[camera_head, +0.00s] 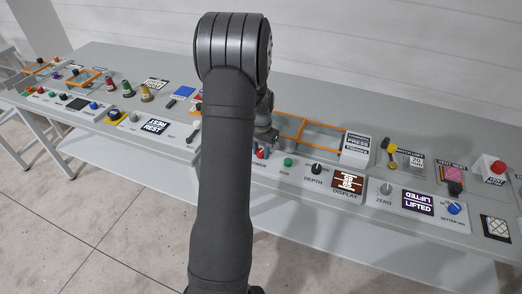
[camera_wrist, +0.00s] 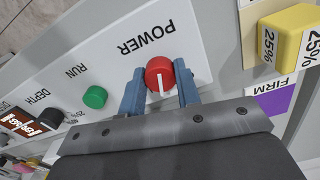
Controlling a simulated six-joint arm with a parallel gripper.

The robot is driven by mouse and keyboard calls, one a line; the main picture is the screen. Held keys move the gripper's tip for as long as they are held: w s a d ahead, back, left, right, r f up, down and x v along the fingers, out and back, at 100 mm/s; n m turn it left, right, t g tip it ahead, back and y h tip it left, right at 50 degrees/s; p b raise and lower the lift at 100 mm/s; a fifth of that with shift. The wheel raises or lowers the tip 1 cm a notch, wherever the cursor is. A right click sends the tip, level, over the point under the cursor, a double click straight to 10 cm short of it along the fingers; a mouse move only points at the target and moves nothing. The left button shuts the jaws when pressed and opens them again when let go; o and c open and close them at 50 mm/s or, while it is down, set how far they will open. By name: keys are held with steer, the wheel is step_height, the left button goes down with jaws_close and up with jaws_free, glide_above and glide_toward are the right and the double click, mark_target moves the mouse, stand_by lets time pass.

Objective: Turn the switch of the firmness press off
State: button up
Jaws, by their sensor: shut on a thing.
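The firmness press panel (camera_head: 300,180) lies along the front of the table, with a PRESS sign block (camera_head: 357,145) behind it. Its red POWER switch knob (camera_wrist: 160,77) has a white pointer line, which points down in the wrist view, away from the POWER label. My gripper (camera_wrist: 160,92) is shut on this knob, one blue finger on each side. In the head view the red knob (camera_head: 262,154) shows just below my gripper (camera_head: 266,136), partly hidden by my arm.
Beside the knob are a green RUN button (camera_wrist: 95,97), a DEPTH knob (camera_wrist: 51,115) and a lit brown display (camera_head: 348,183). A yellow 25% block (camera_wrist: 287,32) stands close to my gripper. Orange frames (camera_head: 322,136) stand behind the panel. Other stations with knobs line both sides.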

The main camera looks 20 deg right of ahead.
steer(key=n, duration=0.5)
steer(key=shift+n, duration=2.4)
steer(key=o, duration=1)
step_height(320, 180, up, 18)
steer(key=shift+f, duration=0.25)
